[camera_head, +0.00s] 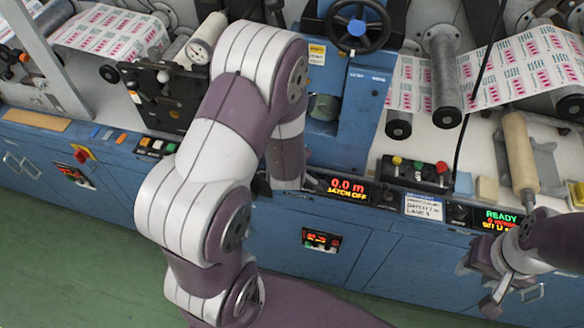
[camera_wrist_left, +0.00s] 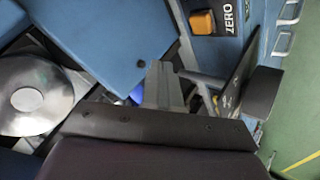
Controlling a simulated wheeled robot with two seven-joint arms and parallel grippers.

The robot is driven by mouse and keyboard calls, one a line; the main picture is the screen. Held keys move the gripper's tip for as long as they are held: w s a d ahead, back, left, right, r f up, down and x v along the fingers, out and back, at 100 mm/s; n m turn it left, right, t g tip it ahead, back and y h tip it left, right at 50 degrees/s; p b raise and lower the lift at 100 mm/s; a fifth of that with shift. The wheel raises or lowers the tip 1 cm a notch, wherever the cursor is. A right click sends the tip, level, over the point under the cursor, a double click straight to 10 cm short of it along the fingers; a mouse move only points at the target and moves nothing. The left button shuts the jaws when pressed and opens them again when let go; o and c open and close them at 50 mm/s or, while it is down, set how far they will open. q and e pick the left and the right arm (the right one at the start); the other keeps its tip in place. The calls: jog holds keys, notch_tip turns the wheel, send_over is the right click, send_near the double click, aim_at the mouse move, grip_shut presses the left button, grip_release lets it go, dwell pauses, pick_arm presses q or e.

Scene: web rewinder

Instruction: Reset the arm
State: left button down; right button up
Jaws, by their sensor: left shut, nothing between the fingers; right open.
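My left arm (camera_head: 215,150) rises large through the middle of the head view and bends down towards the blue rewinder front (camera_head: 365,245). Its hand is mostly hidden there, close to the display reading 0.0 m and LATCH OFF (camera_head: 347,190). In the left wrist view my left gripper (camera_wrist_left: 166,75) shows as grey fingers shut together with nothing between them, over blue machine panels. My right gripper (camera_head: 476,284) is open and empty at the lower right of the head view, in front of the cabinet and below the READY display (camera_head: 500,219).
A black handwheel (camera_head: 357,27) stands at the top. A button box (camera_head: 415,173), a tan roller (camera_head: 520,150) and a yellowish block (camera_head: 487,189) lie on the ledge. Printed web (camera_head: 525,70) runs over rollers at right. Green floor (camera_head: 60,250) is clear at lower left.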

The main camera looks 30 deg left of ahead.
dwell(0.7)
pick_arm(q)
jog(key=s+d+f+m+g+h, duration=0.2)
jog(key=s+d+m+g+h, duration=0.1)
jog(key=s+d+m+g, duration=0.3)
jog(key=s+d+r+m+g, duration=0.1)
jog(key=s+d+r+m, duration=0.1)
jog(key=s+r+m, duration=0.4)
notch_tip(320, 180, up, 4)
jog(key=shift+s+r+m+h, duration=0.2)
jog(key=shift+s+m+h, duration=0.2)
jog(key=shift+m, duration=0.7)
